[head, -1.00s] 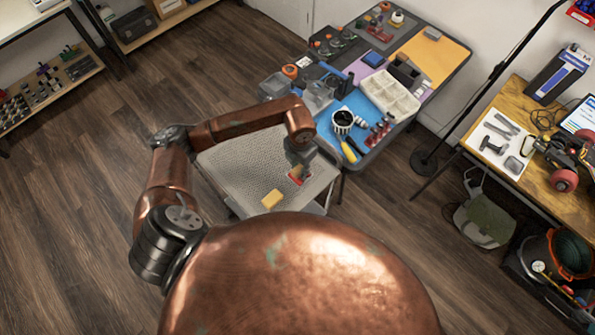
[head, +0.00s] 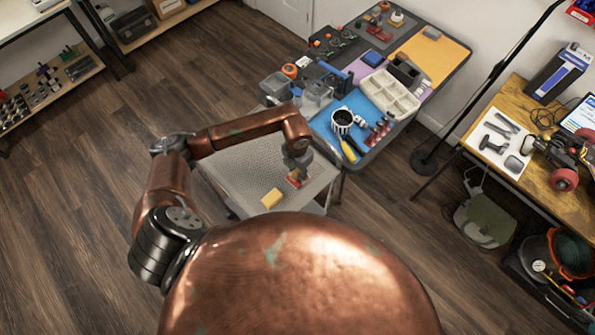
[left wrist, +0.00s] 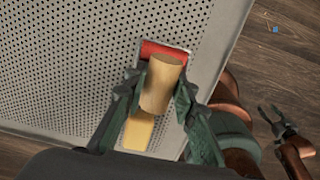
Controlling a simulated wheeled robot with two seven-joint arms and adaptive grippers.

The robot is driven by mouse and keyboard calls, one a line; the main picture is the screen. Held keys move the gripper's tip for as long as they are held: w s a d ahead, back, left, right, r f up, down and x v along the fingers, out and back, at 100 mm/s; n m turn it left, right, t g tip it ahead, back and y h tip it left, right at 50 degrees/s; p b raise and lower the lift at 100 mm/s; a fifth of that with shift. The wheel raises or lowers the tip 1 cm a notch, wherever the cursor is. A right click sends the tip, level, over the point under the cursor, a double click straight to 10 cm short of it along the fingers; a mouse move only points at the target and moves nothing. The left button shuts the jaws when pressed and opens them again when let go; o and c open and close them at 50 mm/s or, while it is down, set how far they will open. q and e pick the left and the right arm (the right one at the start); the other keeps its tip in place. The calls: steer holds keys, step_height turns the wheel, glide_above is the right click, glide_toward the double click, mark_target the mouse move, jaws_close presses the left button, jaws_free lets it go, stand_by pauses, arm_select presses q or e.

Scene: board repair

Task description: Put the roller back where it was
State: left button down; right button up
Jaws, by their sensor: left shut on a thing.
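My left gripper (head: 296,168) is low over the perforated metal top of a cart (head: 235,165).
A yellow block (head: 272,198) lies on the cart top just left of the roller. A workbench with a blue mat (head: 335,118), clear bins and a white divided tray (head: 388,96) stands beyond the cart.

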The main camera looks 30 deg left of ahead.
arm_select(q)
steer(key=c, duration=2)
jaws_free()
steer(key=shift+s+f, duration=0.3)
steer(key=shift+f, duration=0.15)
steer(key=o, duration=0.4)
steer(key=shift+w, duration=0.15)
steer(key=shift+r, duration=0.1)
steer(key=shift+r, duration=0.3)
step_height(320, 180, up, 13)
steer(key=shift+p, duration=0.35)
steer(key=shift+f, duration=0.2)
